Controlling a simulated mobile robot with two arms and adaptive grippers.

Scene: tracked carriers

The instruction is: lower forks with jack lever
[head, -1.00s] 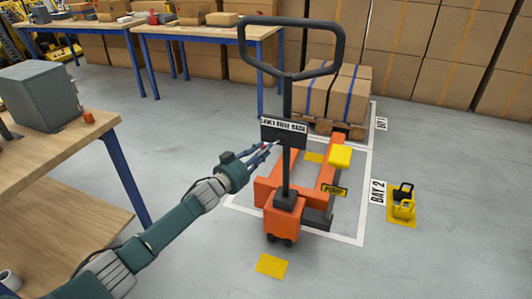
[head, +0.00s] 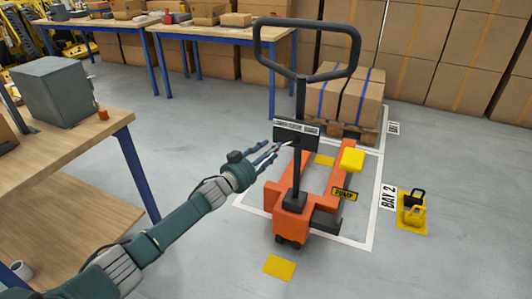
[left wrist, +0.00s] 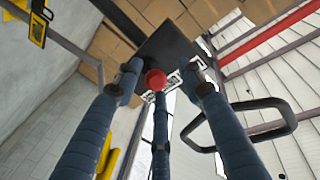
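The orange pallet jack (head: 291,222) stands on the floor with its black loop handle (head: 258,45) upright. A dark plate (head: 297,132) with a white label sits on the handle post. The jack lever's red knob (left wrist: 155,80) shows in the left wrist view in front of the dark plate. My left gripper (head: 274,150) reaches the plate from the left. Its three fingers are spread around the knob, with gaps at both sides; I cannot tell if the middle finger touches it. The forks (head: 337,172) point toward the back. My right gripper is not in view.
Boxes on a pallet (head: 345,128) stand behind the jack. A yellow and black item (head: 412,208) stands at right by "BAY 2". A wooden workbench (head: 75,150) is at left.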

